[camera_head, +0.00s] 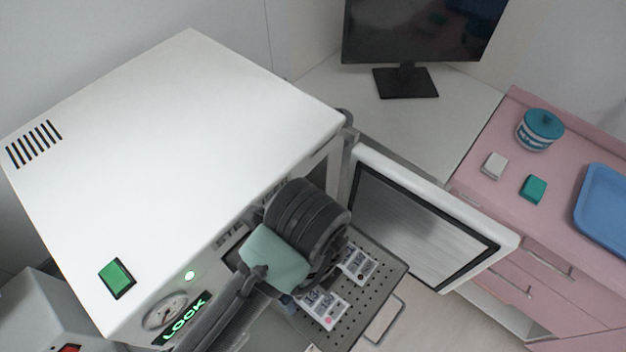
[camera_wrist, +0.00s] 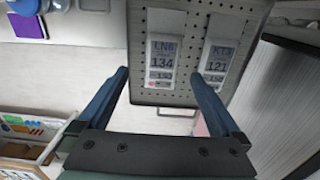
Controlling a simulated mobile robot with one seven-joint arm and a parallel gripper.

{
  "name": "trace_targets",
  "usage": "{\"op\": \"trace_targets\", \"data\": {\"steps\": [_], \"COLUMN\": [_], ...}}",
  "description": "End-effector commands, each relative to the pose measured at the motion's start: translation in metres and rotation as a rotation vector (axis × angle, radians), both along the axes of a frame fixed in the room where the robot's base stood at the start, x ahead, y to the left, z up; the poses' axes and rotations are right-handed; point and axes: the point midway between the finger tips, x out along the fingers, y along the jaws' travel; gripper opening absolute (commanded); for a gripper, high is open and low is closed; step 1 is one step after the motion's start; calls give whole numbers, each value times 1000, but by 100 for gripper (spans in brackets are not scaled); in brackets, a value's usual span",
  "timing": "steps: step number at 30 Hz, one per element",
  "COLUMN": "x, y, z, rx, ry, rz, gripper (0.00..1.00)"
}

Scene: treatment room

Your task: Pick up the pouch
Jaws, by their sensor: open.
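Two white printed pouches lie on a perforated metal tray (camera_head: 385,262) pulled out of the steriliser's front. One pouch (camera_head: 358,264) is further back and the other (camera_head: 325,308) is nearer. My gripper (camera_wrist: 158,77) is open and empty. Its blue fingers point toward the tray, with the 134 pouch between their tips in the picture. In the head view my arm hides part of the tray and most of the fingers.
The white steriliser (camera_head: 180,150) stands at left, with its door (camera_head: 430,215) open to the right of the tray. A tray handle (camera_head: 385,320) sticks out in front. A pink counter (camera_head: 510,140) at right holds a blue tray (camera_head: 605,200), a jar (camera_head: 540,130) and small blocks.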

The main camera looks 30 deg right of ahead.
Motion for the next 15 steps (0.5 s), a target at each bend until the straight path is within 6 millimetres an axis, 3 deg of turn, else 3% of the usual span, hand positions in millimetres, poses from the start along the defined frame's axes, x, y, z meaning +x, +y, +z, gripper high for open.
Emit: {"op": "trace_targets", "data": {"steps": [11,15], "x": [-2,-3], "y": [-3,-5], "z": [-32,-53], "rx": [-2,-2], "ry": [2,2], "rz": [3,5], "gripper": [100,100]}}
